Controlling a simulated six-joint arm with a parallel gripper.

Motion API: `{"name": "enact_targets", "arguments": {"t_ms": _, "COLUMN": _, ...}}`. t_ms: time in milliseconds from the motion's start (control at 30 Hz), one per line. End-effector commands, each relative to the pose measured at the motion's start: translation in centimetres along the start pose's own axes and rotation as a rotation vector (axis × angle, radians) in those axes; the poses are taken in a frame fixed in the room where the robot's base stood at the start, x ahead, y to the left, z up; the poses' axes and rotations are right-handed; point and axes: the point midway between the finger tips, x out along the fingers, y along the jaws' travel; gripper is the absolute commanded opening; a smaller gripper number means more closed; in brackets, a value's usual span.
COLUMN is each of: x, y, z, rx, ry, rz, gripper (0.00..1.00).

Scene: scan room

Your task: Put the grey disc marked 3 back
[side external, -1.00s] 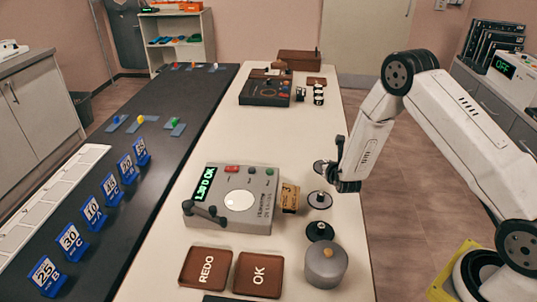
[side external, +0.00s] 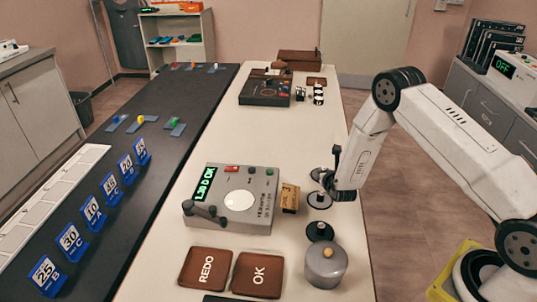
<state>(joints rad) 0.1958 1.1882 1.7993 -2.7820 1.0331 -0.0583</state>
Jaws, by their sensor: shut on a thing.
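My gripper (side external: 324,183) is shut, low over the right part of the cream table. The thing in its jaws is small and mostly hidden. I take it for the grey disc, but no number can be read on it. Just below the jaws is a round dark-rimmed disc or seat (side external: 319,202). I cannot tell whether the jaws touch it. Another dark round piece (side external: 316,173) shows just behind the jaws, partly covered. A black disc with a knob (side external: 320,231) lies nearer. A small tan block marked 3 (side external: 290,198) stands left of the jaws.
A grey machine with a lit green display (side external: 232,200) stands left of the block. A grey lidded pot (side external: 326,265) and brown REDO (side external: 206,268) and OK (side external: 258,274) pads are at the front. Black-and-white pieces (side external: 318,94) stand farther back. The table between is clear.

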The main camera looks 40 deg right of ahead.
Motion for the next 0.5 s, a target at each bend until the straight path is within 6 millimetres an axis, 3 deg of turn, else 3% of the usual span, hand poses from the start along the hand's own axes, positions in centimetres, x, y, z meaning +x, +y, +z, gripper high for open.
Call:
{"name": "enact_targets", "arguments": {"t_ms": 233, "x": 0.11, "y": 0.0, "z": -0.27, "rx": 0.0, "ry": 0.0, "rz": 0.0, "gripper": 0.0}}
{"name": "enact_targets", "arguments": {"t_ms": 267, "x": 0.11, "y": 0.0, "z": -0.26, "rx": 0.0, "ry": 0.0, "rz": 0.0, "gripper": 0.36}}
{"name": "enact_targets", "arguments": {"t_ms": 333, "x": 0.1, "y": 0.0, "z": -0.24, "rx": 0.0, "ry": 0.0, "rz": 0.0, "gripper": 0.58}}
{"name": "enact_targets", "arguments": {"t_ms": 367, "x": 0.1, "y": 0.0, "z": -0.23, "rx": 0.0, "ry": 0.0, "rz": 0.0, "gripper": 0.65}}
{"name": "enact_targets", "arguments": {"t_ms": 500, "x": 0.09, "y": 0.0, "z": -0.23, "rx": 0.0, "ry": 0.0, "rz": 0.0, "gripper": 0.65}}
